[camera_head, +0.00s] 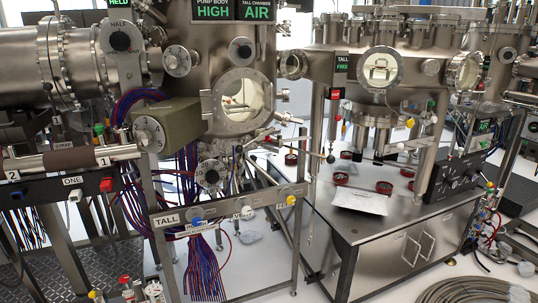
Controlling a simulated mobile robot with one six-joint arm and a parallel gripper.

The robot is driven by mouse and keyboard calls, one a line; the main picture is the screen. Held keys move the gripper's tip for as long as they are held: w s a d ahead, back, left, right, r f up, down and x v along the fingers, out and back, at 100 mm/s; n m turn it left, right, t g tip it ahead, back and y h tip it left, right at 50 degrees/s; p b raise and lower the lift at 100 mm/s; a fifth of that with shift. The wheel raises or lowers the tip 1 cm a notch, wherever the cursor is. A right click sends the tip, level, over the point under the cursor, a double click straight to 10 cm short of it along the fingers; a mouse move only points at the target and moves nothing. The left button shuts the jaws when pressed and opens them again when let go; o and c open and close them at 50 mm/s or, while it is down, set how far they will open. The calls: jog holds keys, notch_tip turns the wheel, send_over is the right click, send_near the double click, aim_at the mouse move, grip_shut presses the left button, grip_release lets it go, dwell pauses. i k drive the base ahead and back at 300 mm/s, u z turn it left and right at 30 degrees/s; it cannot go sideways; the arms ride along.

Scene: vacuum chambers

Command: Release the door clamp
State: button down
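A steel chamber in the middle carries a round door (212,123) with a glass window (243,101). A bracket (206,104) sits at the door's left edge. A small metal fitting (283,95) sticks out at its right edge and may be the door clamp; I cannot tell its state. The door appears to lie against the chamber. A sign above reads TALL CHAMBER AIR (256,10), and another beside it reads PUMP BODY HIGH (212,10). My gripper is not in view.
A rail labelled TALL (166,220) with coloured knobs runs below the chamber. Blue and red cables (203,270) hang beneath it. A steel bench (385,225) with red rings and a paper sheet (360,200) stands at right. A coiled hose (470,292) lies on the floor.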

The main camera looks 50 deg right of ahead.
aim_at(240, 149)
jog(key=z, duration=0.6)
jog(key=k, duration=1.25)
jog(key=u, duration=0.9)
jog(key=i, duration=1.05)
jog(key=z, duration=0.05)
